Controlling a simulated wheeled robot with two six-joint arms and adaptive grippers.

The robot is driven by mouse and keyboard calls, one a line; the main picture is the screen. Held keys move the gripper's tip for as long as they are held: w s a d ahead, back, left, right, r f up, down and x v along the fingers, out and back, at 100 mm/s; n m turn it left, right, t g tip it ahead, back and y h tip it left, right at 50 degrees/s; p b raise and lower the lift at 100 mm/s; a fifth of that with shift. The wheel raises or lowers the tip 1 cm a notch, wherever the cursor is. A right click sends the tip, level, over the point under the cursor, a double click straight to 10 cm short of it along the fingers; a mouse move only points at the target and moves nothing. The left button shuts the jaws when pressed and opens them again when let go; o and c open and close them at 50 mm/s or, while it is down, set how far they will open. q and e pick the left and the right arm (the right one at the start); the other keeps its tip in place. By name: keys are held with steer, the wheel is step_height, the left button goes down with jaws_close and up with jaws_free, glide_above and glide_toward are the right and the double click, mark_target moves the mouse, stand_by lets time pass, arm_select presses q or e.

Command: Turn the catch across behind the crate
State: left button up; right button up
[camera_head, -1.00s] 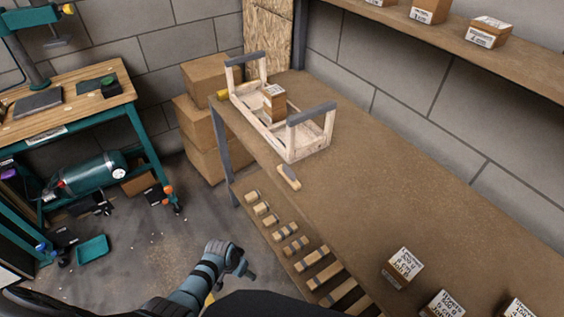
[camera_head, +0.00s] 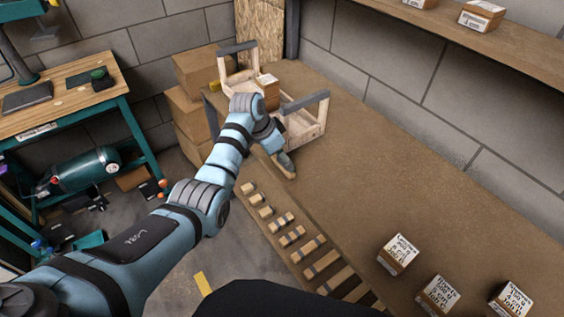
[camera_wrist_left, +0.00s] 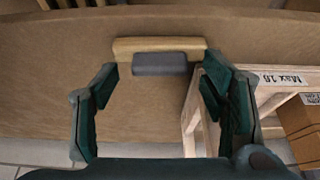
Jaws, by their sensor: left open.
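The catch (camera_head: 290,172), a wooden bar with a grey part, lies on the bench in front of the crate's near end; my left arm hides part of it in the head view. In the left wrist view the catch (camera_wrist_left: 158,47) lies crosswise just beyond my fingertips. The pale wooden crate (camera_head: 312,129) with grey handles stands behind it, partly hidden by my arm; its corner (camera_wrist_left: 268,79) shows at the right in the wrist view. My left gripper (camera_head: 274,142) is open over the catch, its fingers (camera_wrist_left: 158,82) apart with nothing between them. My right gripper is not seen.
A carton (camera_head: 270,91) sits in the crate. Several labelled boxes (camera_head: 398,254) stand along the bench (camera_head: 390,180), whose middle is clear. Wooden blocks (camera_head: 292,236) line a lower shelf. A wall shelf (camera_head: 470,40) runs above.

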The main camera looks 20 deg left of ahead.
arm_select(q)
steer(key=shift+w+d+f, duration=0.15)
steer(key=shift+f, duration=0.4)
steer(key=shift+c, duration=0.4)
steer(key=c, duration=1.1)
steer(key=shift+o, duration=0.2)
